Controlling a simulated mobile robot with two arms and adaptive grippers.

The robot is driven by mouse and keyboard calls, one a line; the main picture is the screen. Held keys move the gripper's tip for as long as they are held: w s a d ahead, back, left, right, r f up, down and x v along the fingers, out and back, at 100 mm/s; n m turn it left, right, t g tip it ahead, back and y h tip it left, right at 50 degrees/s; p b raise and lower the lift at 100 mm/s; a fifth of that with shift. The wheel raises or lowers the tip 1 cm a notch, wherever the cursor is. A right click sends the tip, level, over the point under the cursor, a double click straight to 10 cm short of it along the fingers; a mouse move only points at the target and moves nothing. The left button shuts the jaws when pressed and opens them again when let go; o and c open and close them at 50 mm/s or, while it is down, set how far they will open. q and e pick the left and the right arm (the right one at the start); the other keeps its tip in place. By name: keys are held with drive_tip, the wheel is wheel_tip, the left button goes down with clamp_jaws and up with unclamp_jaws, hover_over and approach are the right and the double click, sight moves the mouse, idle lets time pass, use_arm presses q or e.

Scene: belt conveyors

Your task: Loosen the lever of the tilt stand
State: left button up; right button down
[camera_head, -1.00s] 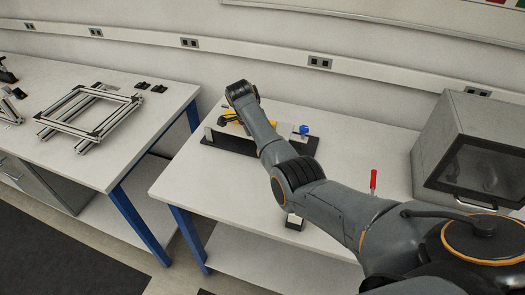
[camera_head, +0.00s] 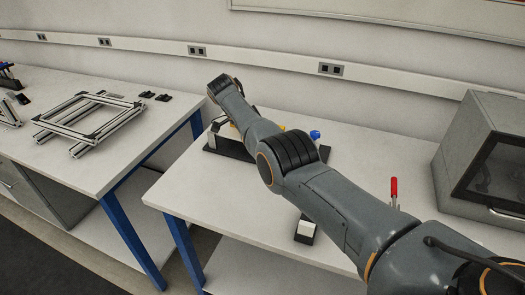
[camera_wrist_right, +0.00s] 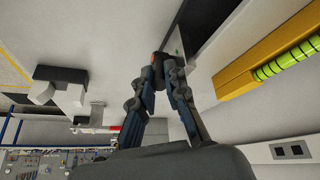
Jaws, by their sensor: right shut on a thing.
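The tilt stand stands at the back of the near table, with its dark base (camera_head: 226,148), a blue knob (camera_head: 315,134) and part of a yellow level showing around my right arm. In the right wrist view the yellow level (camera_wrist_right: 240,80) with its green vial (camera_wrist_right: 285,60) lies right of the fingers. Most of the lever is hidden by the fingers. My left gripper is in neither view.
A red-handled tool (camera_head: 394,188) and a small black-and-white block (camera_head: 305,230) are on the near table (camera_head: 190,190). A grey box with a dark window (camera_head: 500,165) is at the right. An aluminium frame (camera_head: 68,135) lies on the left table.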

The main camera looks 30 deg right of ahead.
drive_tip(key=shift+a+f, duration=0.1)
idle(0.3)
drive_tip(key=c, duration=1.6)
unclamp_jaws()
drive_tip(key=shift+c, duration=0.2)
drive_tip(key=shift+w, duration=0.1)
wheel_tip(320, 180, up, 10)
